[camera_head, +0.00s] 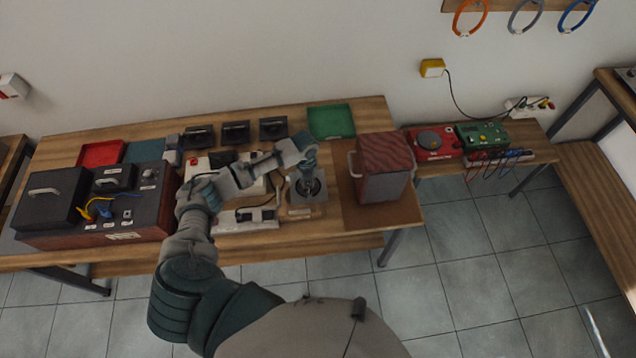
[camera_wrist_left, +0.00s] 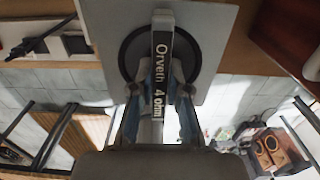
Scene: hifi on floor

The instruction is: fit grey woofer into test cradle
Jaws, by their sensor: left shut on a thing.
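A round black rim shows around the bar, in front of the pale cradle plate (camera_wrist_left: 219,25). The woofer lines up roughly with the middle of the plate. I cannot tell whether it is seated or just above. The gripper hides most of it in the head view. My right gripper is not in view.
A red-topped box (camera_head: 384,153) with side handles stands close right of the cradle. A dark equipment case (camera_head: 140,205) fills the bench's left. Several black units (camera_head: 236,132), a red tray (camera_head: 100,153) and a green tray (camera_head: 331,121) line the back. A meter (camera_head: 482,134) sits on the right bench.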

